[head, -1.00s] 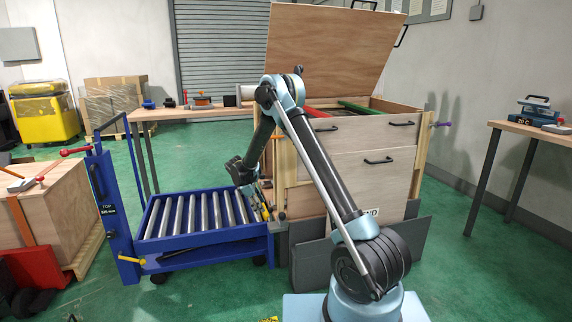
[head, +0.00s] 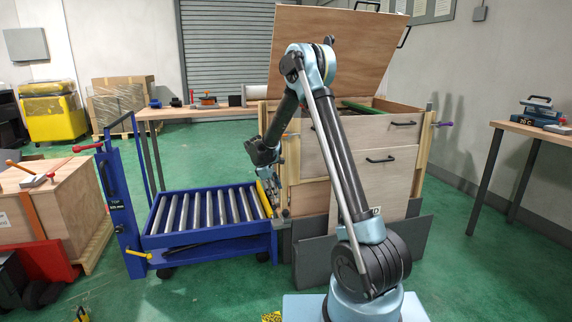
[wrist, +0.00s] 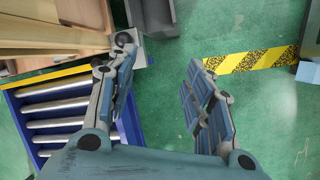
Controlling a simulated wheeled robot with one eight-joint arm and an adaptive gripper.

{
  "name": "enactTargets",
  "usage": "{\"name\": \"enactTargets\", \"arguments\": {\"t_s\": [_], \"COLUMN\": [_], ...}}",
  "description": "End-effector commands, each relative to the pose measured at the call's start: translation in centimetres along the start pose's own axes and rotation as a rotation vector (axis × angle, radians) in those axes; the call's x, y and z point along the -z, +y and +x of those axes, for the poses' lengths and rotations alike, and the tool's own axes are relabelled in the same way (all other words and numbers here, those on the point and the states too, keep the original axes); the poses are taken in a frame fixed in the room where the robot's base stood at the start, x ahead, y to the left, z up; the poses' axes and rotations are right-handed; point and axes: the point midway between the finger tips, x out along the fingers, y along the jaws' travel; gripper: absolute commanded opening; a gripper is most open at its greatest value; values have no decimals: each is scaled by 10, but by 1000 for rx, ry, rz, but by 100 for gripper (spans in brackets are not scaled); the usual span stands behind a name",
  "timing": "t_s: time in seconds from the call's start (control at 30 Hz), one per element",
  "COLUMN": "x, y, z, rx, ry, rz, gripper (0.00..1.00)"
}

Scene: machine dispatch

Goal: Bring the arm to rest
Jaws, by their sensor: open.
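My arm rises from its base and bends at a high elbow in front of the wooden crate. My gripper (head: 271,196) hangs low between the roller cart (head: 205,240) and the crate's left side (head: 345,150). In the wrist view, my gripper (wrist: 160,58) has its two fingers spread apart, with green floor between them. Nothing is held. The fingertips look close to the grey block and the crate's edge at the top left of that view; I cannot tell whether they touch.
The crate's lid (head: 335,48) stands open. A workbench (head: 190,113) is behind and a side table (head: 530,130) at the right. Another wooden box (head: 55,205) stands at the left.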

Motion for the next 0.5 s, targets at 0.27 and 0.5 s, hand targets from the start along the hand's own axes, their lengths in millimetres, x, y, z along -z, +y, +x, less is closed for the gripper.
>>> {"name": "enactTargets", "arguments": {"t_s": [0.27,0.5], "x": [-72,-128], "y": [-17,-43], "z": [-47,-80], "rx": [25,48], "ry": [33,61], "rz": [156,291], "gripper": [47,47]}}
